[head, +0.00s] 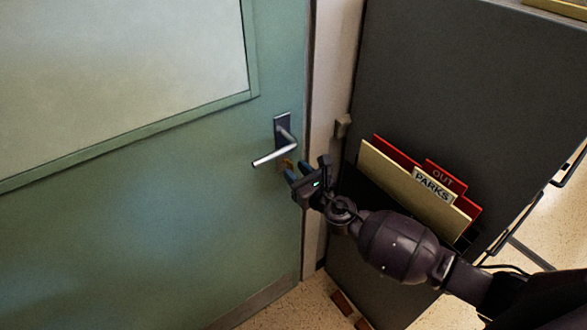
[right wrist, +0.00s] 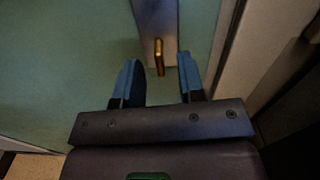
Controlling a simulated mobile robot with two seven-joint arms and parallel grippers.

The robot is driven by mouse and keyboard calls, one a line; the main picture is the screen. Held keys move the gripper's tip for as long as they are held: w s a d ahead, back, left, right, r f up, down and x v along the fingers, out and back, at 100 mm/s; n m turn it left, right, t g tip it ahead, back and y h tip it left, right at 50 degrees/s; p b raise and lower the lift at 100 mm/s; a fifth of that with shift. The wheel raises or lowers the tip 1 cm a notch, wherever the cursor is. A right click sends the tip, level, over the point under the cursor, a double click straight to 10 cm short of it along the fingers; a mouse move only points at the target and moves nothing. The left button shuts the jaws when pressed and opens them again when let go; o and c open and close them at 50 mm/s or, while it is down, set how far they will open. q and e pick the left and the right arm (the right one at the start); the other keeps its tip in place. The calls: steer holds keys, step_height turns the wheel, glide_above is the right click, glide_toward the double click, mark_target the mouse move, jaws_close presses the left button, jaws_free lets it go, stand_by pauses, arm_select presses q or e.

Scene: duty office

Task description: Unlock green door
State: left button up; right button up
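The green door (head: 140,220) fills the left of the head view and looks closed. Its silver lever handle (head: 272,157) sits on a dark lock plate (head: 283,128) near the right edge. A brass key (head: 287,164) shows at the lower part of the plate, partly hidden by my gripper. In the right wrist view the key (right wrist: 159,57) stands out from the lock plate (right wrist: 155,18). My right gripper (head: 288,174) is just below the handle. Its blue fingers (right wrist: 160,75) are open on either side of the key's line, with gaps on both sides. My left gripper is not in view.
A dark grey cabinet (head: 430,70) stands right of the door frame (head: 332,70). A holder on its side carries a tan folder (head: 395,178) marked PARKS and red folders (head: 445,175), one marked OUT. My right arm passes in front of the cabinet. Speckled floor (head: 285,312) shows below.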

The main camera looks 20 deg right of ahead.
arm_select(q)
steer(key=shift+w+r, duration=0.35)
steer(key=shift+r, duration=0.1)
arm_select(e)
steer(key=v, duration=0.6)
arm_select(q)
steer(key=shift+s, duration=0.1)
arm_select(e)
steer(key=shift+s, duration=0.15)
steer(key=s+d+f+n+g+h, duration=0.1)
steer(key=s+d+f+n+h, duration=0.1)
steer(key=s+n, duration=0.5)
steer(key=s+d+f+n+g+h, duration=0.2)
steer(key=s+d+f+n, duration=0.2)
steer(key=n, duration=1)
steer(key=s+d+f+n+g+h, duration=0.2)
steer(key=s+f+n, duration=0.4)
steer(key=s+n, duration=0.5)
steer(key=shift+s+d+f, duration=0.4)
steer(key=shift+s+d, duration=0.05)
steer(key=shift+d, duration=0.25)
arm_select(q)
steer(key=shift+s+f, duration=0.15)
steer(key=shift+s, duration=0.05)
